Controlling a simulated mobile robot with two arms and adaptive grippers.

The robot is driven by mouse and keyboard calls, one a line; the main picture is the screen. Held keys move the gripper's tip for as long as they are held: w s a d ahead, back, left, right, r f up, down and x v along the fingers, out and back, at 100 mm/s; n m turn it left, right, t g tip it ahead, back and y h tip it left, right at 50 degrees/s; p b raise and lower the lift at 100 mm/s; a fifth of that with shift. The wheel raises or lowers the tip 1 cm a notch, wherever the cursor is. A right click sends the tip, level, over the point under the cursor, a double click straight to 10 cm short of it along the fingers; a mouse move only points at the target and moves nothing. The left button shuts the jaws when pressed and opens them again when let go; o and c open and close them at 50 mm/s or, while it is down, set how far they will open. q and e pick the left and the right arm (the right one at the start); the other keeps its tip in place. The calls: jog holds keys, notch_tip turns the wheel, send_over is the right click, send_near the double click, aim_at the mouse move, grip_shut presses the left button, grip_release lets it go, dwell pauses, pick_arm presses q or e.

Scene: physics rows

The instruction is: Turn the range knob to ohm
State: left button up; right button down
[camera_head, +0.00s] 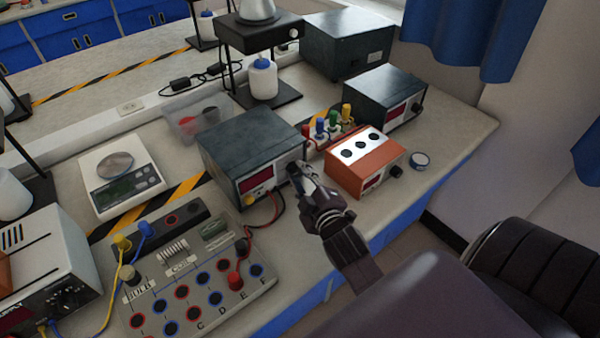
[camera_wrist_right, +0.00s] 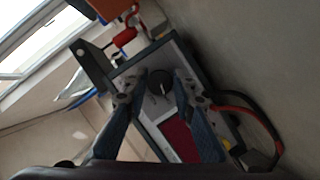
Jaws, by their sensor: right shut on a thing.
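The meter (camera_head: 246,140) is a dark grey box with a light front panel and a red display, in the middle of the bench. It also shows in the right wrist view (camera_wrist_right: 152,122) with its red display and a dark round range knob (camera_wrist_right: 160,82). My right gripper (camera_head: 298,178) is at the right part of the meter's front and hides the knob in the head view. In the right wrist view its two fingers (camera_wrist_right: 158,84) lie on either side of the knob, shut on it. The knob's markings are too small to read. My left gripper is not in view.
An orange box (camera_head: 352,180) with a white top stands right of the meter. Red and black leads (camera_head: 279,208) hang at the meter's front. A grey terminal board (camera_head: 195,275) lies in front left, a scale (camera_head: 120,172) behind it. Another dark instrument (camera_head: 385,92) stands at the back right.

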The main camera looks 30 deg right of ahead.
jog(key=m+p, duration=0.1)
jog(key=p, duration=0.1)
jog(key=m+y+p, duration=0.1)
jog(key=p, duration=0.2)
jog(key=m+g+y+p, duration=0.1)
jog(key=p, duration=0.2)
jog(key=shift+d+r+m, duration=0.1)
jog(key=shift+r+m, duration=0.25)
jog(key=shift+m, duration=0.05)
jog(key=shift+f+m+y+p, duration=0.15)
jog(key=shift+m+y+p, duration=0.75)
jog(key=shift+p, duration=0.3)
jog(key=shift+d+f+m+g+y, duration=0.15)
jog(key=shift+m+g+y, duration=0.15)
jog(key=shift+m+y, duration=0.45)
jog(key=shift+f+m+y, duration=0.15)
jog(key=shift+m+y, duration=0.2)
jog(key=shift+m, duration=0.4)
jog(key=shift+f+m+y+b, duration=0.1)
jog(key=shift+m+y+b, duration=0.2)
jog(key=shift+m+b, duration=0.5)
jog(key=m+y+b, duration=0.1)
jog(key=b, duration=0.3)
jog(key=shift+m+y, duration=0.3)
jog(key=shift+m, duration=0.1)
jog(key=shift+r+m+y+b, duration=0.2)
jog(key=shift+m+y+b, duration=0.4)
jog(key=shift+b, duration=0.45)
